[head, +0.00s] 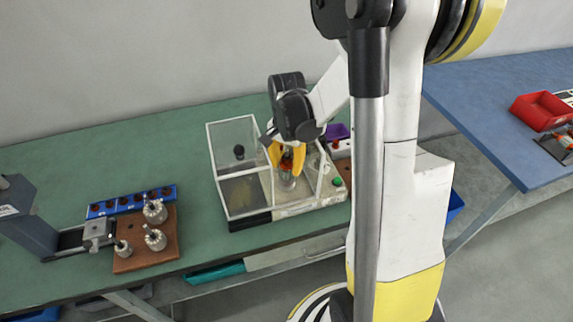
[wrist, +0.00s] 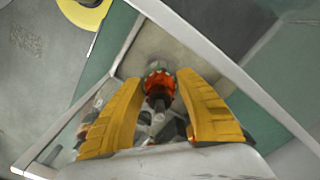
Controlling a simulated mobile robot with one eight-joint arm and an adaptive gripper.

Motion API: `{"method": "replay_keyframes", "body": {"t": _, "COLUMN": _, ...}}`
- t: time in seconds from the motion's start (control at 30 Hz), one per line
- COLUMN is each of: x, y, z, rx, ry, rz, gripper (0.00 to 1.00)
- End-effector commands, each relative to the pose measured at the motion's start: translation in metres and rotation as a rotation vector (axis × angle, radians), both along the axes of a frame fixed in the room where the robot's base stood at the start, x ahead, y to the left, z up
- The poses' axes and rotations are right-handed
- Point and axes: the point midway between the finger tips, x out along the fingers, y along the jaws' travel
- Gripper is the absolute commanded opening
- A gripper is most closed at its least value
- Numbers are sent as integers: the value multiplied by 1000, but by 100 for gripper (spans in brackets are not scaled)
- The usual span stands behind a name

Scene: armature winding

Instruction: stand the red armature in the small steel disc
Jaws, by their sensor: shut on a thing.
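My gripper (head: 286,158) reaches down into a clear-walled box on the green bench. Its two yellow fingers are shut on the red armature (head: 287,165). In the wrist view the red armature (wrist: 159,86) shows between the fingertips (wrist: 159,92), its dark shaft pointing towards my palm. A small steel piece (head: 287,182) shows just under the armature, seemingly the small steel disc. I cannot tell whether the armature touches it or stands inside it. The fingers hide part of the armature.
The clear box (head: 222,200) has upright walls and inner dividers close around my gripper. A dark knob (head: 239,152) shows in its left part. To the left, a brown block (head: 128,262) carries several steel armatures, by a blue rack (head: 128,202). Green bench (head: 80,160) is free behind.

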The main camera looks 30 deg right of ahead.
Motion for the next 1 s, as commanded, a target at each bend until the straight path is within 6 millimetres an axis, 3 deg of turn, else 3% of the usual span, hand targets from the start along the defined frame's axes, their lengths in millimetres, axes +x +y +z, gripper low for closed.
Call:
{"method": "replay_keyframes", "body": {"t": 0.73, "x": 0, "y": 0, "z": -9, "rx": 0, "ry": 0, "rz": 0, "gripper": 0}}
{"method": "replay_keyframes", "body": {"t": 0.77, "x": 0, "y": 0, "z": -9, "rx": 0, "ry": 0, "rz": 0, "gripper": 47}}
{"method": "replay_keyframes", "body": {"t": 0.8, "x": 0, "y": 0, "z": -9, "rx": 0, "ry": 0, "rz": 0, "gripper": 59}}
{"method": "replay_keyframes", "body": {"t": 0.83, "x": 0, "y": 0, "z": -9, "rx": 0, "ry": 0, "rz": 0, "gripper": 64}}
{"method": "replay_keyframes", "body": {"t": 1.0, "x": 0, "y": 0, "z": -9, "rx": 0, "ry": 0, "rz": 0, "gripper": 64}}
